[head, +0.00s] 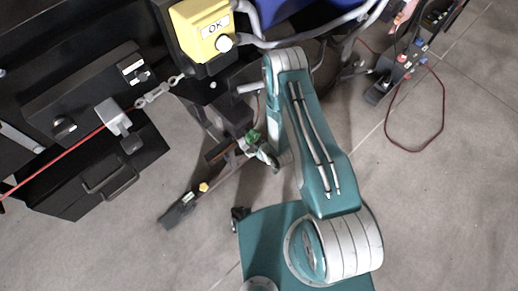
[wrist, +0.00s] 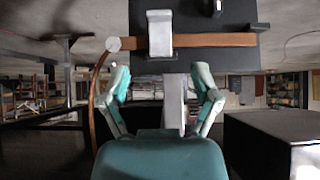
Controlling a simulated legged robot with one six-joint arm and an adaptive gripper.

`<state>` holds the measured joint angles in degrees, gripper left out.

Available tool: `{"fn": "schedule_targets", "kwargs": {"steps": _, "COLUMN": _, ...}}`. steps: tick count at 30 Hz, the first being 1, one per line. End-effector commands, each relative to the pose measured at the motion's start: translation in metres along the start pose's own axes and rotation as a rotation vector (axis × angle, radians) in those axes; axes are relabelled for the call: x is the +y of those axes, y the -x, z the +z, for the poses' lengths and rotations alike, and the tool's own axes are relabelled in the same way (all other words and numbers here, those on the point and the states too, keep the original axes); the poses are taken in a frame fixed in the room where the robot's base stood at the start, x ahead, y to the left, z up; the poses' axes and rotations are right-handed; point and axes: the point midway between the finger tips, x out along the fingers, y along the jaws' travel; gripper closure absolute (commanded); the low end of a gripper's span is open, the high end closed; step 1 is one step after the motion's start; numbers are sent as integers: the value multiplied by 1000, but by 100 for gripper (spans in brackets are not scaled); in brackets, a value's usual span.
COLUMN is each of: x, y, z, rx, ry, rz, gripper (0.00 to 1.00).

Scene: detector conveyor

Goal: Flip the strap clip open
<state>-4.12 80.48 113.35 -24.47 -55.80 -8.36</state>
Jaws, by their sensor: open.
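In the wrist view my gripper (wrist: 162,75) is open, its two teal and grey fingers apart with nothing gripped. Beyond the fingertips a grey clip (wrist: 159,30) sits across an orange-brown strap (wrist: 215,40) on a dark box face. A pale grey upright piece (wrist: 173,105) shows between the fingers; I cannot tell whether it belongs to the clip. In the head view a grey clip (head: 117,117) sits at the end of a red strap (head: 50,163) on the black box at left. I cannot tell from there whether it is open or closed.
A chain (head: 157,92) lies near the clip in the head view. A yellow OK box (head: 203,28) with a white button stands at the top. The black box has a handle (head: 109,182). A red cable (head: 440,110) loops on the floor at right. Grey floor is clear at lower left.

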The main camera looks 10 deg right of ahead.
Motion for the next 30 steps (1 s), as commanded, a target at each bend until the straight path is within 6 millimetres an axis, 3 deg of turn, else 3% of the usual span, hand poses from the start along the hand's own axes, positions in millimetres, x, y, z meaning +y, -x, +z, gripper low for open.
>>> {"fn": "schedule_targets", "kwargs": {"steps": 3, "x": 1, "y": 24, "z": -1, "rx": 0, "ry": -1, "rz": 1, "gripper": 20}}
{"fn": "schedule_targets", "kwargs": {"steps": 9, "x": 0, "y": 48, "z": 0, "rx": -1, "ry": 0, "rz": 1, "gripper": 20}}
{"fn": "schedule_targets", "kwargs": {"steps": 30, "x": 0, "y": 52, "z": 0, "rx": 0, "ry": 1, "rz": 0, "gripper": 20}}
